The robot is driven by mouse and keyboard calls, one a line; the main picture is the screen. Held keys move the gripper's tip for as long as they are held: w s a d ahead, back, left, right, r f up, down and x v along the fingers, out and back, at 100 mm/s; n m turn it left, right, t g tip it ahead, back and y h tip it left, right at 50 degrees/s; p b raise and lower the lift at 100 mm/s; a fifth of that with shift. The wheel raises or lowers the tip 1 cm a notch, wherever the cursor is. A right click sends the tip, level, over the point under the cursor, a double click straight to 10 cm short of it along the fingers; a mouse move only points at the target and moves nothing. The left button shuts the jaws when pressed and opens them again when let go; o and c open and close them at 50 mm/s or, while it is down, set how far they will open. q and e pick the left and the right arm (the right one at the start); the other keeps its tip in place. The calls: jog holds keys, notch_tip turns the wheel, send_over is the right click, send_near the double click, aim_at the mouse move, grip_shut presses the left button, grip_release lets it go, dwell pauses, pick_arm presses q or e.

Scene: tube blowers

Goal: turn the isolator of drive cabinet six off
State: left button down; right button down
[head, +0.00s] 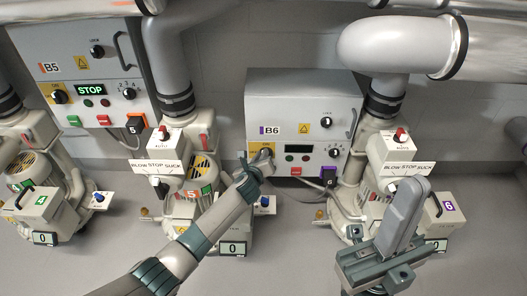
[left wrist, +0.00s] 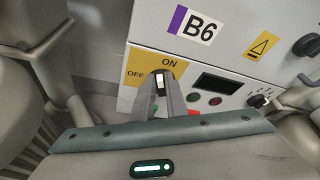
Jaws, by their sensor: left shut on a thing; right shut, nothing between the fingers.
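Drive cabinet six is the grey box labelled B6 (head: 306,100), right of centre in the head view; its label also shows in the left wrist view (left wrist: 194,27). Its isolator has a yellow plate (left wrist: 140,62) with ON at the top and OFF at the left. My left gripper (head: 262,158) is at this plate. In the left wrist view its fingers are shut on the isolator knob (left wrist: 160,84), whose pale face looks roughly upright; the fingers partly hide it. The cabinet's display (left wrist: 218,84) is dark. My right gripper (head: 408,192) is shut and empty, in front of the right-hand blower.
Cabinet B5 (head: 90,58) stands at the left with its display lit STOP. A thick grey pipe (head: 385,45) rises right of B6.

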pick_arm(q)
jog(key=shift+a+f+n+h, duration=0.15)
jog(key=shift+a+n+h, duration=0.15)
jog(key=shift+n, duration=0.3)
jog(key=c, duration=1.8)
grip_release()
jog(key=shift+o, duration=0.2)
jog(key=shift+s, duration=0.1)
